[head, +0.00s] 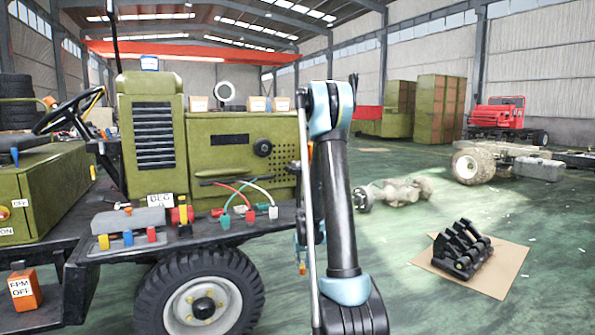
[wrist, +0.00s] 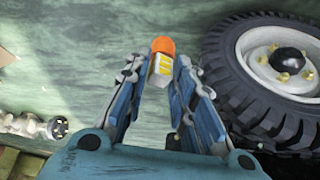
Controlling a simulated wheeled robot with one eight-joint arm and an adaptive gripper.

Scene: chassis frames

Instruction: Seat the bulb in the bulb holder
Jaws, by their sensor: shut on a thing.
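The bulb (wrist: 162,47), with a rounded orange end and a pale base marked with yellow, is between the fingertips of my gripper (wrist: 159,68) in the wrist view. The fingers are shut on its base, and the orange end sticks out beyond the tips. In the head view my gripper is mostly hidden behind my arm, beside the truck's front. A white-faced round lamp (head: 225,93) stands on top of the green hood. I cannot tell for sure which part is the bulb holder.
The green truck (head: 220,145) has a dark front ledge with coloured connectors (head: 245,210) and cables. Its black tyre (head: 213,290) is close to my gripper; it also shows in the wrist view (wrist: 220,65). A black engine part (head: 460,250) lies on cardboard at right. Green floor between is open.

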